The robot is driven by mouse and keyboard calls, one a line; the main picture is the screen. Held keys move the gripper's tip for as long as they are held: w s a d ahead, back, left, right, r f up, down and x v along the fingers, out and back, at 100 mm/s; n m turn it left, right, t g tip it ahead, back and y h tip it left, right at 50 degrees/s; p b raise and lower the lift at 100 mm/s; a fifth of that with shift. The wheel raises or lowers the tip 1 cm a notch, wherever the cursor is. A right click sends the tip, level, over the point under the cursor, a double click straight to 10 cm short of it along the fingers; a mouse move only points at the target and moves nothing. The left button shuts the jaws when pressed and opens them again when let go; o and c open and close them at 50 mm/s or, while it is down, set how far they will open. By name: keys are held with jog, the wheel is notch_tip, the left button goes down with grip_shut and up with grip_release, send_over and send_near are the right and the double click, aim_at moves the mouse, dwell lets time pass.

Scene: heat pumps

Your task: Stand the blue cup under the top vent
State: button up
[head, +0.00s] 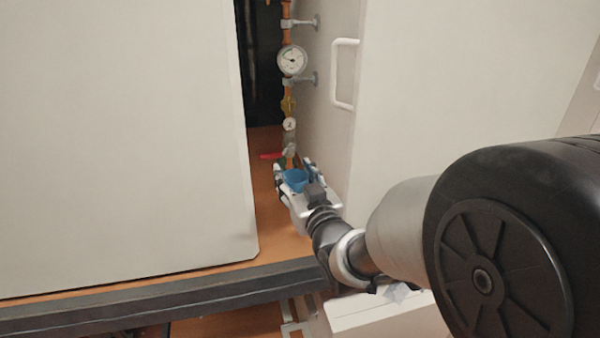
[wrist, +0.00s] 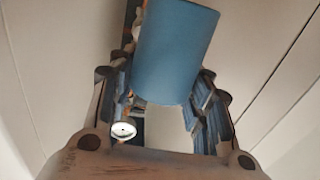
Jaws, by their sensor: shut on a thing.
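The blue cup (head: 295,180) is between the fingers of my gripper (head: 293,167) in the gap between the two white cabinets. My gripper is shut on it. In the wrist view the cup (wrist: 175,50) fills the upper middle between the two fingers, with its side towards the camera. In the head view it looks roughly upright with its opening up. The copper pipe (head: 288,85) with its fittings rises just behind the cup. A brass fitting (head: 288,104) sits on the pipe above the cup. I cannot tell which fitting is the top vent.
A round gauge (head: 292,60) and a smaller dial (head: 289,124) are on the pipe. A red handle (head: 272,156) sticks out left near the cup. White cabinets (head: 120,130) flank the narrow gap; the right one has a handle (head: 343,75). The orange-brown floor (head: 264,200) shows below.

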notch_tip(320, 180, down, 11)
jog(key=shift+w+r+b, duration=0.1)
jog(key=shift+w+b, duration=0.05)
jog(key=shift+b, duration=0.55)
jog(key=o, duration=0.6)
jog(key=shift+f+b, duration=0.2)
jog(key=shift+b, duration=0.1)
jog(key=o, duration=0.5)
jog(key=shift+r, duration=0.1)
jog(key=shift+r, duration=0.1)
